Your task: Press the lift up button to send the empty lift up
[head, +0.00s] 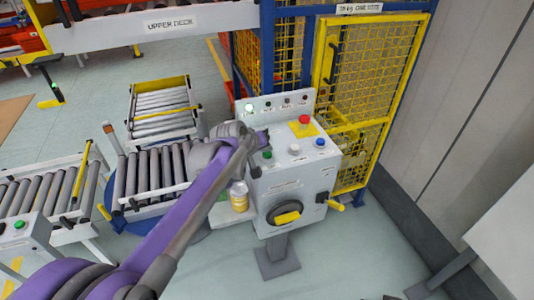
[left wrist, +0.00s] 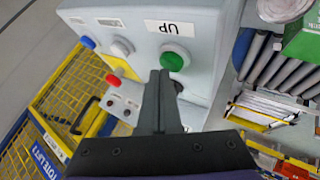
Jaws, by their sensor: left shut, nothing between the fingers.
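The grey control box (head: 290,180) stands on a post right of centre in the head view. Its top has a green button (head: 267,154), a white button (head: 294,149), a blue button (head: 320,142) and a red mushroom button (head: 304,119) on a yellow plate. My left gripper (head: 264,136) is over the box near the green button. In the left wrist view its shut, empty fingertips (left wrist: 160,74) overlap the edge of the green button (left wrist: 174,61), beside a label (left wrist: 168,27) reading UP. I cannot tell whether they touch it. My right gripper is out of view.
A yellow mesh cage (head: 375,60) with blue posts stands behind the box. Roller conveyors (head: 150,170) lie to its left. A yellow-labelled bottle (head: 239,196) stands beside the box. A grey wall (head: 470,100) is at the right. Open floor (head: 350,255) lies in front.

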